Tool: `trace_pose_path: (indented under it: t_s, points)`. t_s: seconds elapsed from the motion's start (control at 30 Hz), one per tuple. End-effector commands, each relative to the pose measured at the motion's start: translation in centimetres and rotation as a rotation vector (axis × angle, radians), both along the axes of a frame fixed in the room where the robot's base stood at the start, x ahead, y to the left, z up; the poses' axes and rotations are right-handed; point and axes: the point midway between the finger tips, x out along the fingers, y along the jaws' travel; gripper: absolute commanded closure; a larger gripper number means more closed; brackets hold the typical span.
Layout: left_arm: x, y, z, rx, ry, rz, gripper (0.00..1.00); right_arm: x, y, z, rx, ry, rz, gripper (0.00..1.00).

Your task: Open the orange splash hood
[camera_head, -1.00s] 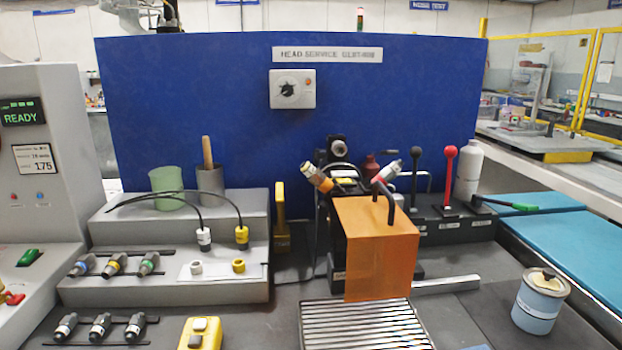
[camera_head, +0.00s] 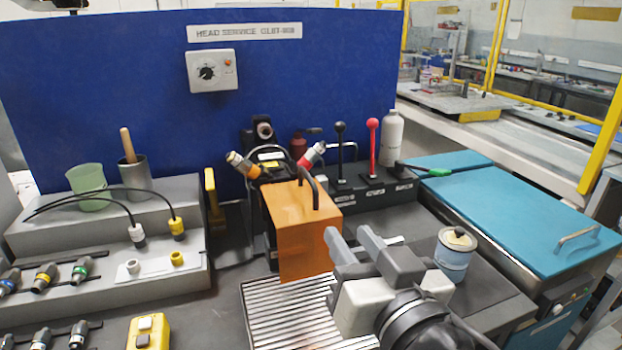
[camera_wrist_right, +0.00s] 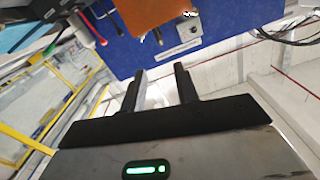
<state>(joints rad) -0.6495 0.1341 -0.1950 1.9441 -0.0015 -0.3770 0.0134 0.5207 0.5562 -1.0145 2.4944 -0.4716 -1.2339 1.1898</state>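The orange splash hood (camera_head: 299,228) is a see-through orange box cover over the front of the dark machine, with a dark handle (camera_head: 309,188) on its top. It looks lowered. My right gripper (camera_head: 350,240) is in the head view just right of and in front of the hood, its two grey fingers apart and nothing between them. The right wrist view shows the same open fingers (camera_wrist_right: 160,88), with an orange surface (camera_wrist_right: 155,12), apparently the hood, beyond them at the top. Whether a finger touches the hood is unclear. My left gripper is out of view.
A slatted drain grate (camera_head: 290,312) lies below the hood. A blue-grey pot (camera_head: 455,258) stands right of my gripper. Black and red levers (camera_head: 373,145) rise behind the hood. A stepped grey rack (camera_head: 180,270) with connectors is at left. The teal lid (camera_head: 520,215) is at right.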

Motion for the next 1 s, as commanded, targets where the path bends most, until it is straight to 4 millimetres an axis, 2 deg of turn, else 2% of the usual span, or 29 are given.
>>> trace_pose_path:
  t_s: [0.2,0.37,0.4,0.43,0.7,0.9,1.0]
  points:
    - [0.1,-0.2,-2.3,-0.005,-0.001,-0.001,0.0,1.2,0.3,-0.5,0.008,-0.011,-0.002,0.69]
    - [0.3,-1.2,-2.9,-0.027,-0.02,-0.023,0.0,2.5,0.9,-0.6,0.006,-0.012,0.001,0.69]
    - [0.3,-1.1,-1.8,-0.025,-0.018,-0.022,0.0,3.5,1.1,0.3,0.001,-0.006,-0.001,0.69]
    - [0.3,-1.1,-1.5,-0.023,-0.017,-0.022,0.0,4.1,1.3,0.4,0.001,-0.006,-0.002,0.69]
    - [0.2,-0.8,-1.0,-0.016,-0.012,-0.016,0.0,9.8,3.1,0.4,0.0,-0.004,-0.003,0.69]
    - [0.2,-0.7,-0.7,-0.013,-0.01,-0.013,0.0,13.2,4.3,0.4,0.002,-0.004,-0.001,0.69]
    - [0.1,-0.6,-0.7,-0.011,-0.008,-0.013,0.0,14.2,4.6,0.3,0.004,-0.004,0.001,0.69]
